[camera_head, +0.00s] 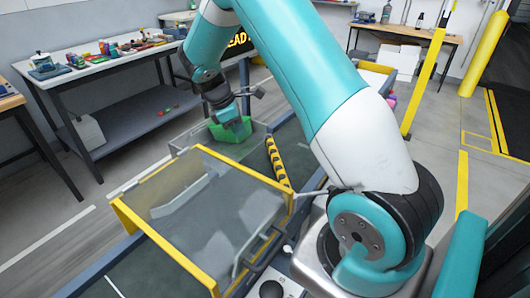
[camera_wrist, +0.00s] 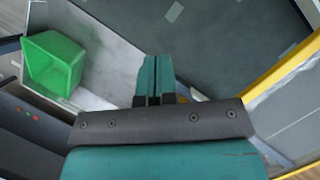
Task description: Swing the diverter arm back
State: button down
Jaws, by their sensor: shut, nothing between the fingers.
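The diverter arm appears to be the yellow-and-black striped bar (camera_head: 278,162), lying along the dark belt (camera_head: 290,137) just beyond the yellow-framed clear cover. In the head view my gripper (camera_head: 230,118) is above and left of the bar, over the green bin, apart from the bar. In the wrist view my gripper's teal fingers (camera_wrist: 156,79) are shut together with nothing between them. I cannot make out the striped bar in the wrist view; the gripper body hides the lower middle.
A green bin (camera_wrist: 53,65) sits in a grey tray or chute left of my fingers. The yellow-framed cover (camera_head: 190,205) stands over the belt in front. A cluttered workbench (camera_head: 105,63) is at the left; a yellow post (camera_head: 424,80) stands at the right.

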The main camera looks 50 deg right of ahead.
aim_at(275, 154)
jog(key=shift+f, duration=0.1)
jog(key=p+x, duration=0.1)
jog(key=x, duration=0.7)
jog(key=shift+s+f, duration=0.2)
jog(key=shift+f, duration=0.15)
jog(key=s+d+p, duration=0.1)
jog(key=s+d, duration=0.1)
jog(key=shift+d+f+p, duration=0.35)
jog(key=shift+d+f, duration=0.05)
jog(key=shift+s+d+f, duration=0.1)
jog(key=shift+s+d, duration=0.1)
jog(key=shift+d, duration=0.25)
jog(key=shift+s+d, duration=0.1)
